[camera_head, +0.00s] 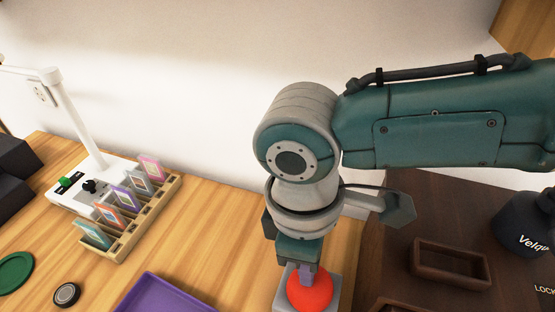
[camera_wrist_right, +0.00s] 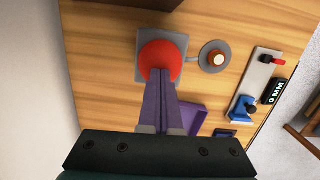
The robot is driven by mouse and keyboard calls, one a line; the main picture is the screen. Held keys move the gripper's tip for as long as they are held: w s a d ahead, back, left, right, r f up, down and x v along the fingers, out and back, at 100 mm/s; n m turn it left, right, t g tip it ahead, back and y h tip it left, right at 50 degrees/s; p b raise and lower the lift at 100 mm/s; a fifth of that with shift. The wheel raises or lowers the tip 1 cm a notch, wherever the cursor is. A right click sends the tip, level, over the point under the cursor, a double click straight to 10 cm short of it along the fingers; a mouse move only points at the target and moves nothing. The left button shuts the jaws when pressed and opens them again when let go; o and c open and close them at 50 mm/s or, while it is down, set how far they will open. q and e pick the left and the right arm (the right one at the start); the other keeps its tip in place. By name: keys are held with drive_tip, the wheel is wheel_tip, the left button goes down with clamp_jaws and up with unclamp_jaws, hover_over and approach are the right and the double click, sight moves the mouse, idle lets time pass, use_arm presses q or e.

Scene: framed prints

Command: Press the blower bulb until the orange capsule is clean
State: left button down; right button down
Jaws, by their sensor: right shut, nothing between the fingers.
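The red blower bulb (camera_head: 312,292) sits on a grey square base at the bottom of the head view. It also shows in the right wrist view (camera_wrist_right: 158,56). My right gripper (camera_head: 306,277) points down at the bulb, shut and empty. In the right wrist view its fingertips (camera_wrist_right: 161,73) overlap the bulb's edge; I cannot tell whether they press it. Beside the base, a small round piece with an orange rim and pale top (camera_wrist_right: 216,59) sits on a grey disc, likely the orange capsule. My left gripper is out of view.
A wooden rack (camera_head: 118,247) of coloured cards stands left, beside a white lamp stand (camera_head: 98,140). A purple tray (camera_head: 160,296) lies left of the bulb. A brown wooden box (camera_head: 452,267) and dark bottle (camera_head: 527,228) stand right.

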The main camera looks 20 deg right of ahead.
sight(287, 283)
drive_tip(key=shift+f+b, duration=0.5)
drive_tip(key=shift+f, duration=0.45)
drive_tip(key=shift+r, duration=0.2)
drive_tip(key=shift+w+a, duration=0.2)
drive_tip(key=shift+a, duration=0.15)
drive_tip(key=shift+w+a+r+b, duration=0.15)
drive_tip(key=shift+w+a+r, duration=0.15)
drive_tip(key=shift+a, duration=0.2)
drive_tip(key=shift+w+a+r+b, duration=0.15)
drive_tip(key=shift+w+a, duration=0.15)
drive_tip(key=shift+a, duration=0.2)
drive_tip(key=shift+r, duration=0.1)
drive_tip(key=shift+r, duration=0.25)
wheel_tip(287, 283, up, 9)
drive_tip(key=p, duration=0.1)
drive_tip(key=shift+w+a+r, duration=0.15)
drive_tip(key=shift+w+a, duration=0.05)
drive_tip(key=shift+a, duration=0.15)
